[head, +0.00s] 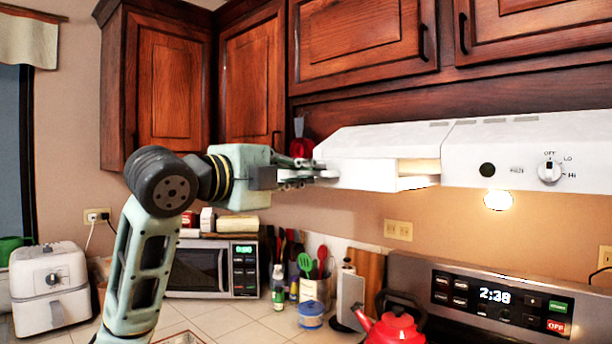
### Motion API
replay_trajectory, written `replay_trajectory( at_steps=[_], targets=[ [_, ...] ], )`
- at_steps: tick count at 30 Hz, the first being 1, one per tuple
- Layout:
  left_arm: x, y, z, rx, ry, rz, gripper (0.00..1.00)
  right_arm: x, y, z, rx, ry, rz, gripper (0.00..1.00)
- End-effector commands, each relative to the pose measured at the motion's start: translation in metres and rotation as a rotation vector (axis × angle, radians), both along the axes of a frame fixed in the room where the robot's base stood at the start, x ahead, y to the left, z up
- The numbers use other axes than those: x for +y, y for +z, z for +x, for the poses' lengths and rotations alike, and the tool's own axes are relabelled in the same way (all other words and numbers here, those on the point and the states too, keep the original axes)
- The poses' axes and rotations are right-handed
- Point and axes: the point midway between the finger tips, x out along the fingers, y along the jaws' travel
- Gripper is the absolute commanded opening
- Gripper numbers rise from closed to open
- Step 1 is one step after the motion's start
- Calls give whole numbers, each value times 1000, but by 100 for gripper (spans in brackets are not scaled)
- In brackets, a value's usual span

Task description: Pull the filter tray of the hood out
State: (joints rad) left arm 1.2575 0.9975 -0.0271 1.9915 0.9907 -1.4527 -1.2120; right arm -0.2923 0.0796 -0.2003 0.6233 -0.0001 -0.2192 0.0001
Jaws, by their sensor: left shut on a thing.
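The white range hood (520,140) hangs under the dark wood cabinets at the right. Its filter tray (370,176) is the white box-like part at the hood's lower left. The tray stands out from the hood body, and a warm-lit gap (420,167) shows at its right side. My left gripper (322,176) comes in from the left at the tray's left end and is shut on the tray's edge. The exact contact is small and partly hidden by the fingers. My right gripper is not in view.
Cabinets (360,40) run close above the hood. Below are a microwave (205,270), a utensil holder (314,290), a red kettle (392,328) and the stove's control panel (500,300). A white air fryer (48,285) stands at the left. The space just below the tray is clear.

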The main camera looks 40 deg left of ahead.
Motion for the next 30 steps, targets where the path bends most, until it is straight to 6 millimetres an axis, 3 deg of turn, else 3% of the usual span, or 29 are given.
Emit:
replay_trajectory(
  at_steps=[3, 7, 8, 14, 24, 30],
  targets=[
    [-1, -1, 1, 4, -1, 0, 0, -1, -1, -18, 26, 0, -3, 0],
    [-1, -1, 1, 4, -1, 0, 0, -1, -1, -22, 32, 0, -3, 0],
    [-1, -1, 1, 4, -1, 0, 10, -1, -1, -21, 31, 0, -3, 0],
    [0, -1, 1, 2, -1, 0, 27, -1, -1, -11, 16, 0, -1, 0],
    [0, 0, -1, 0, 0, 0, 28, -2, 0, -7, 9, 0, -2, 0],
    [3, 0, -27, -1, 5, 3, 28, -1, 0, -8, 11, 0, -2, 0]
  ],
)
